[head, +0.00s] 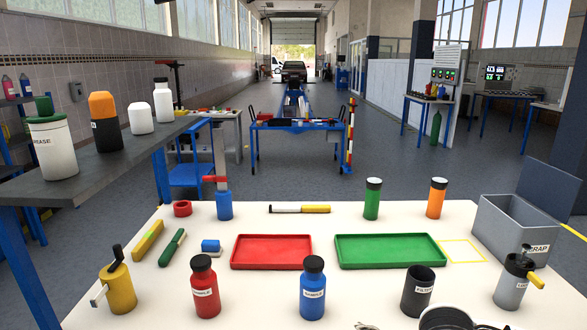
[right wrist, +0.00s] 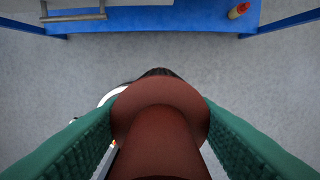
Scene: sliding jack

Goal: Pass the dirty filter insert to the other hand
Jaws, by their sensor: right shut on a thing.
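In the right wrist view, my right gripper (right wrist: 162,112) has its green-padded fingers on both sides of a reddish-brown rounded piece (right wrist: 160,150), shut on it. The piece has a wide round shoulder and a narrower shaft towards the camera; I take it to be the dirty filter insert. Its far end is mostly hidden. In the head view, a dark grey cup labelled FILTER (head: 416,292) stands upright at the front right of the white table, its mouth open and dark inside. My left gripper is in neither view.
The white table (head: 215,235) holds a red tray (head: 271,252), a green tray (head: 389,251), red (head: 204,288) and blue (head: 312,290) bottles, a yellow oil can (head: 118,288) and a grey SCRAP bin (head: 517,225). Dark and pale round parts at the bottom edge are unclear.

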